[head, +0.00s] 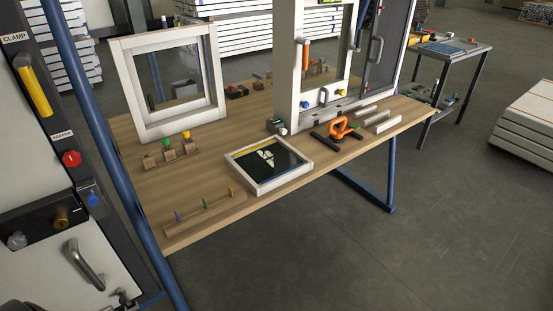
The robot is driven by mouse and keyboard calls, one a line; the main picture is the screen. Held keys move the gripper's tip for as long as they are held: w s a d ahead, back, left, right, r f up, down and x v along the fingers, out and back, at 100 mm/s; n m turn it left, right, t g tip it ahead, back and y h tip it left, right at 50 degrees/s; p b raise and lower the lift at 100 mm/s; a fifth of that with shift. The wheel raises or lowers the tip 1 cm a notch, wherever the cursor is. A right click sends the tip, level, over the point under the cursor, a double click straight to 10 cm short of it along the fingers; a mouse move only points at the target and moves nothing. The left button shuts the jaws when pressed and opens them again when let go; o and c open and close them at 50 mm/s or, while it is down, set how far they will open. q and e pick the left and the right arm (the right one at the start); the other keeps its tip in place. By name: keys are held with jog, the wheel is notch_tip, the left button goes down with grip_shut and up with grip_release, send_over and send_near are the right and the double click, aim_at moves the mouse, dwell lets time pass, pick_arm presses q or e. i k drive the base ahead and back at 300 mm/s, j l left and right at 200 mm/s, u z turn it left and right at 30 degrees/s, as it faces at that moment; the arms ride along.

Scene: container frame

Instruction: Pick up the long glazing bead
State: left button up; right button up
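Three pale strips lie side by side at the right end of the wooden workbench and look like glazing beads: a rear strip (366,110), a middle strip (377,117) and a front strip (388,125). They are small in the head view, and I cannot tell for sure which is the long bead. They lie apart from one another, near the bench's right front edge. Neither of my grippers shows in this view.
A tall white frame (286,85) stands behind. A side cart (458,70) is at right.

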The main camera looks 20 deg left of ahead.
aim_at(385, 126)
jog(key=i+l+u, duration=0.1)
jog(key=i, duration=0.3)
jog(key=i+l+u, duration=0.15)
jog(key=i, duration=0.3)
jog(key=i+l+u, duration=0.1)
jog(key=i, duration=0.3)
jog(key=i+l+u, duration=0.15)
jog(key=i, duration=0.25)
